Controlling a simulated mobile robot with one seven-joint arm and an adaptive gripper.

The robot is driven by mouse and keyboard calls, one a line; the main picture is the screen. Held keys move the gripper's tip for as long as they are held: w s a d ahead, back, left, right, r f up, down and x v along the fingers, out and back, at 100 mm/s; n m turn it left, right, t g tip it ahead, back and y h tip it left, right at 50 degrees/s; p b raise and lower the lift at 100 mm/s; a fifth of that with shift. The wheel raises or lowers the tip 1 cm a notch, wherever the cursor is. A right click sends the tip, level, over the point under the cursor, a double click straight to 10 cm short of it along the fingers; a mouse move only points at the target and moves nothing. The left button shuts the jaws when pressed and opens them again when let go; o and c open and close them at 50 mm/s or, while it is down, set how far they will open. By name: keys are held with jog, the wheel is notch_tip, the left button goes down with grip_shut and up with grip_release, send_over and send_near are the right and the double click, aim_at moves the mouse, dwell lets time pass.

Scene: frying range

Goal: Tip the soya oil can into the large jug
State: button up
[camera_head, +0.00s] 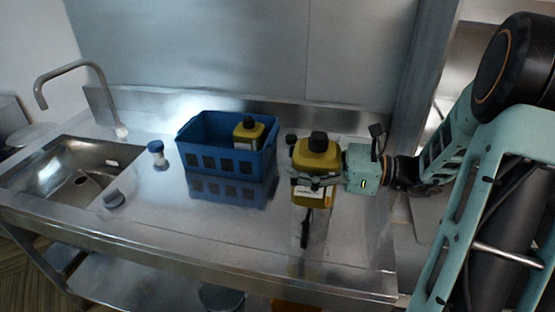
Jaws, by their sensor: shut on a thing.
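A yellow can with a black cap (316,158) and a pale label stands upright at the right part of the steel counter. My gripper (314,184) reaches in from the right and is shut on this yellow can, its fingers across the front of the body. Whether the can's base touches the counter or hangs just above it, I cannot tell. A second yellow container with a black cap (247,133) stands in the blue crate; its lower part is hidden. I cannot make out a large jug in this view.
The blue crate (232,164) stands left of the can on the steel counter (240,226). A sink (82,180) with a tap (66,70) is at the left. The front middle is clear.

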aim_at(302, 189)
jog(key=s+m+p, duration=0.1)
jog(key=m, duration=0.3)
jog(key=s+f+m+p, duration=0.1)
jog(key=s+m+p, duration=0.1)
jog(key=m, duration=0.3)
jog(key=s+a+f+m+p, duration=0.1)
jog(key=s+m+p, duration=0.1)
jog(key=m, duration=0.2)
jog(key=shift+a+m, duration=0.1)
jog(key=shift+m, duration=0.3)
jog(key=shift+f+m+b, duration=0.55)
jog(key=shift+f+m, duration=0.35)
jog(key=shift+m, duration=0.3)
jog(key=m, duration=0.2)
jog(key=m+p, duration=0.1)
jog(key=shift+w+r+m, duration=0.2)
jog(key=shift+w+m, duration=0.05)
jog(key=shift+m, duration=0.05)
jog(key=shift+w+r+m+p, duration=0.25)
jog(key=shift+m+p, duration=0.35)
jog(key=shift+p, duration=1)
jog(key=shift+w+r+m+p, duration=0.1)
jog(key=shift+r+m+p, duration=0.35)
jog(key=shift+p, duration=1.1)
jog(key=shift+w+d+m+p, duration=0.2)
jog(key=shift+m+p, duration=0.55)
jog(key=shift+p, duration=0.45)
